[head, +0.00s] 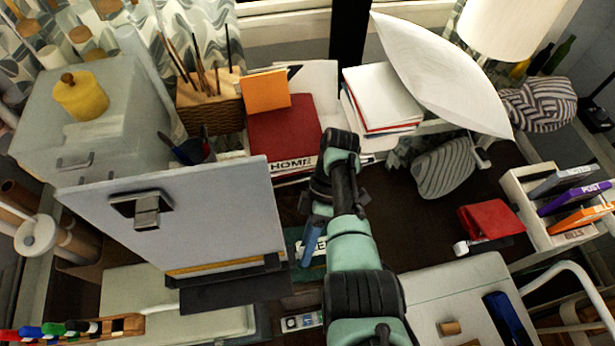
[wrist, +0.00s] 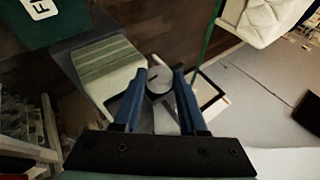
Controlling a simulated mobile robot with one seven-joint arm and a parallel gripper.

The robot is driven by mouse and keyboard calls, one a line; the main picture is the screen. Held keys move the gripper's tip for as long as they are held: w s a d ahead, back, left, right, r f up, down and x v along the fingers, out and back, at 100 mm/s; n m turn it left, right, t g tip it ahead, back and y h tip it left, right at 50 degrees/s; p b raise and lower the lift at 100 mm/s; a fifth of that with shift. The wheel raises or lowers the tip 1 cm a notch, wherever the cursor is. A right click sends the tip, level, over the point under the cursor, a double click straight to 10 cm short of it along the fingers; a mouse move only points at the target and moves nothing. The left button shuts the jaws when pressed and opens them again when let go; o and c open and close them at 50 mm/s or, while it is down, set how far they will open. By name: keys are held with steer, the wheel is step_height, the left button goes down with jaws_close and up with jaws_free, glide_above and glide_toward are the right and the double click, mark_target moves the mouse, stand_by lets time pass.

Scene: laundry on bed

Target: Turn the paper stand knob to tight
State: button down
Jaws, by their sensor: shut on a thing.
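In the wrist view, the blue fingers of my gripper (wrist: 160,78) stand on both sides of a small round grey knob (wrist: 158,88) with a dark mark on its face. The gripper is shut on this knob. In the head view, my gripper (head: 311,242) points down beside the right edge of a large pale board (head: 200,215) with a metal clip, which looks like the paper stand. The knob is hidden in the head view. I cannot tell its tight or loose setting from the mark.
A red book (head: 284,128) and a wicker basket (head: 210,115) with sticks stand behind the arm. A stack of books (head: 380,95) and a tilted white lampshade-like panel (head: 445,75) are to the right. A red pouch (head: 488,220) lies near the white organizer (head: 530,215).

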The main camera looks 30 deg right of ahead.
steer(key=shift+w+f+g+b, duration=0.1)
steer(key=shift+f+g+b, duration=0.2)
steer(key=shift+g+b, duration=0.3)
steer(key=shift+r+y+b, duration=0.1)
steer(key=shift+y+b, duration=0.2)
steer(key=shift+b, duration=0.1)
steer(key=shift+c, duration=2.3)
jaws_free()
steer(key=shift+r, duration=0.15)
